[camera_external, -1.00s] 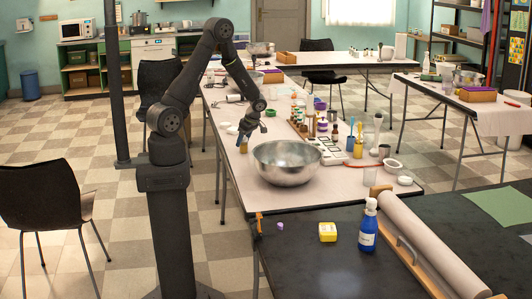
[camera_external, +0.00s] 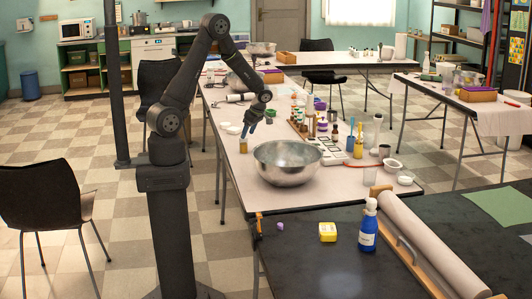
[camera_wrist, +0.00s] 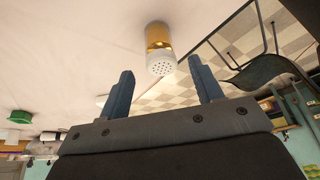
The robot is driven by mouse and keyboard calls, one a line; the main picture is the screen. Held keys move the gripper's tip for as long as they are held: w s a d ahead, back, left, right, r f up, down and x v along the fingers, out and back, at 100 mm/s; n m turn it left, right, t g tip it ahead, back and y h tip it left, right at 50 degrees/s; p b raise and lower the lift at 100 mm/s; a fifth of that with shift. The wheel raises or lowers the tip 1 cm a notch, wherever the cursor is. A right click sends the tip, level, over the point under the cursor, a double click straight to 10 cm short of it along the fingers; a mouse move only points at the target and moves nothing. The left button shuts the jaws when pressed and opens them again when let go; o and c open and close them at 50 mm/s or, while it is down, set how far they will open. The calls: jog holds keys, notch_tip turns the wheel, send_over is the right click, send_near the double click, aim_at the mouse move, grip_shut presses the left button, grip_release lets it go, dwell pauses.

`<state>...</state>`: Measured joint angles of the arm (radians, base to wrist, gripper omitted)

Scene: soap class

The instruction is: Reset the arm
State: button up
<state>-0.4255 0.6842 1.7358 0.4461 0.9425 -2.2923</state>
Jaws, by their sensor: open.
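My gripper (camera_external: 247,130) is open and empty, just above the left edge of the long table (camera_external: 245,192). Its two blue-grey fingers stand apart in the wrist view (camera_wrist: 158,92). A small shaker (camera_external: 243,146) with an amber body stands upright on the table close below my gripper.
A large metal bowl (camera_external: 287,162) stands right of and nearer than my gripper. A rack of small bottles (camera_external: 312,126) stands behind it. A blue bottle (camera_external: 368,228) and yellow box (camera_external: 327,232) sit on the dark table in front. A black chair (camera_external: 160,82) is left of the arm.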

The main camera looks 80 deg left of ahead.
aim_at(244, 143)
jog(key=x, duration=0.7)
jog(key=shift+a, duration=0.1)
jog(key=r, duration=0.4)
jog(key=shift+d+r, duration=0.15)
jog(key=shift+d, duration=0.2)
jog(key=w+d+r, duration=0.2)
jog(key=d+r, duration=0.9)
jog(key=d, duration=0.1)
jog(key=w+d+m+t, duration=0.2)
jog(key=w+d+m, duration=0.3)
jog(key=d, duration=0.4)
jog(key=w+d+m+t, duration=0.2)
jog(key=w+d+m, duration=0.3)
jog(key=d, duration=0.5)
jog(key=w+d+m+t+y, duration=0.1)
jog(key=w+d+m, duration=0.4)
jog(key=w+d, duration=0.3)
jog(key=shift+w+d+m+t, duration=0.2)
jog(key=shift+d+m+t, duration=0.2)
jog(key=shift+d, duration=0.75)
jog(key=shift+r, duration=0.1)
